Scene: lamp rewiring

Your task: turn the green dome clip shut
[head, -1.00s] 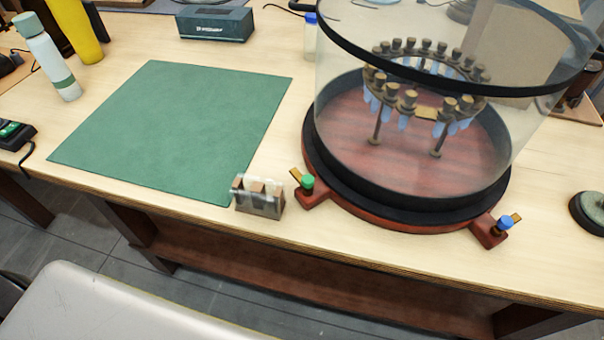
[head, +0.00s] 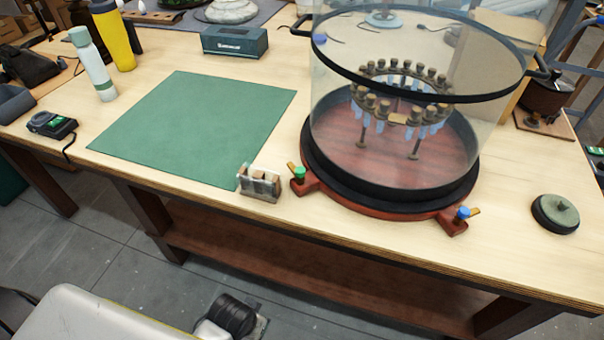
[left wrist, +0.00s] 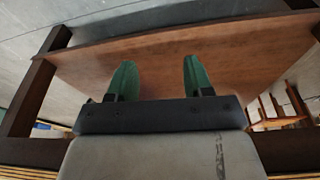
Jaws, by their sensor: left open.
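The green dome clip (head: 299,174) sits on a red-brown lug at the front left of the dome's round base (head: 390,208). Its brass tab (head: 291,166) points up and left, away from the glass. The clear glass dome (head: 340,110) with a black lower ring stands on the base, over a ring of corks and blue glass drops. A blue clip (head: 463,213) sits on the front right lug, its tab pointing outward. My left gripper (left wrist: 158,62) is open and empty in the left wrist view, with the table's lower shelf beyond its green fingers. My right gripper is not in view.
A small holder (head: 260,184) stands close left of the green clip. A green mat (head: 195,130) lies further left. A dark round-lidded object (head: 555,214) is at the right. The tabletop's front strip is mostly clear; a lower shelf (head: 330,275) runs beneath.

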